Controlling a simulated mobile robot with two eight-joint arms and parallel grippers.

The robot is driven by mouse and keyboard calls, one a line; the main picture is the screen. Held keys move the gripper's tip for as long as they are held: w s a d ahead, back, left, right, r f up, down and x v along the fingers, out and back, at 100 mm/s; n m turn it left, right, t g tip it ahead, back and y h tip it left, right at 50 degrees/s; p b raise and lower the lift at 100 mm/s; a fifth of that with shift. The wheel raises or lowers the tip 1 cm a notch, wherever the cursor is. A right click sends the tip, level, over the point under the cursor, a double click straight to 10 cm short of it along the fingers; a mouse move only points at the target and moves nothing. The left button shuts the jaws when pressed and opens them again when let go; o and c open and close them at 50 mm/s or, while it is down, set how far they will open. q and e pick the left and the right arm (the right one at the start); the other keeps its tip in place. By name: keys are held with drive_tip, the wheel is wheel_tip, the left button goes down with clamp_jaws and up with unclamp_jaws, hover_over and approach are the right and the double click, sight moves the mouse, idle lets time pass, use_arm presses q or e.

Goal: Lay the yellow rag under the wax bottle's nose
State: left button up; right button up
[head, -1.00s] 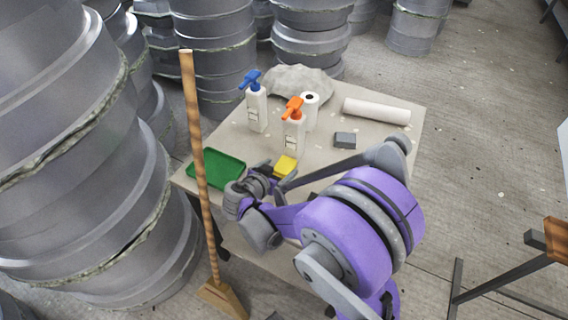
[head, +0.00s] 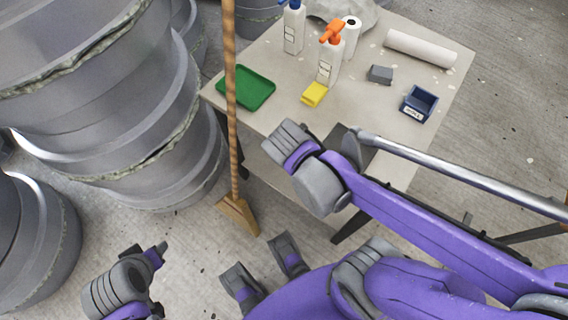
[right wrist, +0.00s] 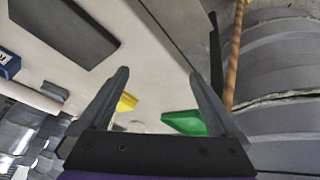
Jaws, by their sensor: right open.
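The yellow rag (head: 314,94) is a small folded block on the grey table (head: 288,112). It lies just in front of the white bottle with the orange pump head (head: 327,70); a second white bottle with a blue head (head: 293,30) stands further back left. I cannot read which holds wax. My right gripper (right wrist: 157,85) is open and empty; in the right wrist view the rag (right wrist: 126,102) shows beyond it, apart from the fingers. In the head view its fingers are hard to make out. My left gripper (head: 130,282) is low at left, away from the table, its jaws unclear.
A green tray (head: 247,90) lies left of the rag. A grey block (head: 380,74), a dark blue labelled bin (head: 419,104), a paper roll (head: 350,32) and a long white roll (head: 420,48) are on the table. A broom (head: 233,120) stands at the front-left edge.

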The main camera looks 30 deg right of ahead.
drive_tip(key=s+a+n+t+y, duration=0.1)
drive_tip(key=s+a+n+y, duration=0.2)
drive_tip(key=a, duration=0.3)
drive_tip(key=shift+s+r+n+y, duration=0.15)
drive_tip(key=shift+s+n+y, duration=0.25)
drive_tip(key=shift+s+n, duration=0.3)
drive_tip(key=shift+w, duration=0.15)
